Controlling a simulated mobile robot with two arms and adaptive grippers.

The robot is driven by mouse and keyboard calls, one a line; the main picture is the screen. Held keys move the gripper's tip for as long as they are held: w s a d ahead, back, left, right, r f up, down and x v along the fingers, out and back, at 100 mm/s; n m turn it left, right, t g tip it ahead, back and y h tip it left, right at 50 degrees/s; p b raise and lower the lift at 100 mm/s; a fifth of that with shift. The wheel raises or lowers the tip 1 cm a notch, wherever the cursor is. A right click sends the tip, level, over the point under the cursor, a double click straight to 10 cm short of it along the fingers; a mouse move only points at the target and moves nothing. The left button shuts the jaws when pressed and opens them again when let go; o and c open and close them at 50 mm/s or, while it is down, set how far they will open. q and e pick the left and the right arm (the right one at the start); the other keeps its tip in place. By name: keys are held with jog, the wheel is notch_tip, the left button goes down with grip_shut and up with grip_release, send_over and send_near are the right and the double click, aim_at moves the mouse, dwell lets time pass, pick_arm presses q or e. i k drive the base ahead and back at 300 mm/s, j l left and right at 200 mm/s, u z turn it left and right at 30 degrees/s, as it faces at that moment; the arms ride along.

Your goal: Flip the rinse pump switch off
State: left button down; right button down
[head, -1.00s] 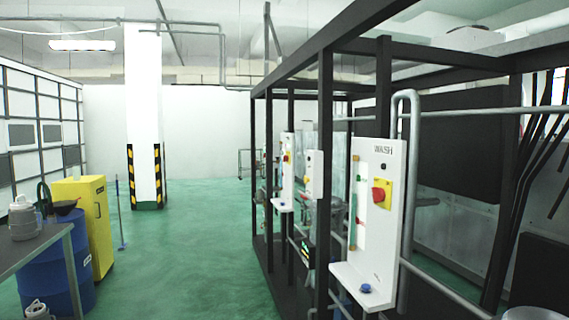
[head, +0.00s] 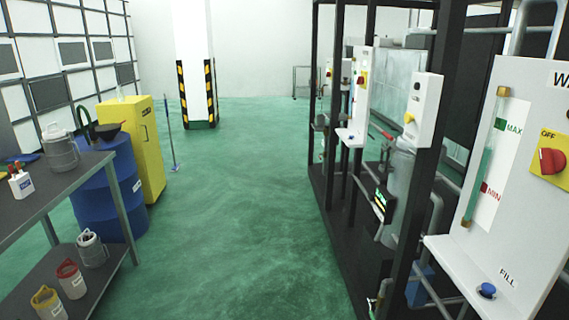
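No rinse label is readable, so I cannot tell which switch is the rinse pump's. The near white panel (head: 464,252) at the right, cut off by the edge, has the start of a label reading "WA". It carries a red rotary switch (head: 552,161) on a yellow plate marked OFF. A farther white panel (head: 358,112) carries a small red switch (head: 361,78) on a yellow plate; its setting is too small to read. Between them, a small white box (head: 424,106) has a yellow knob (head: 409,118). Neither gripper is in view.
A black frame (head: 331,187) holds the panels, pipes and a grey tank (head: 397,183). At left stand a grey table (head: 54,190), a blue drum (head: 103,199) and a yellow cabinet (head: 136,133). The green floor (head: 232,220) between is clear, up to a striped pillar (head: 197,90).

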aim_at(360, 80)
jog(key=i+z, duration=0.1)
jog(key=i, duration=0.6)
jog(key=i+j, duration=0.15)
jog(key=i, duration=0.5)
jog(key=i+j+z, duration=0.15)
jog(key=i, duration=0.55)
jog(key=i+j+z, duration=0.2)
jog(key=i+z, duration=0.25)
jog(key=i+j+z, duration=0.95)
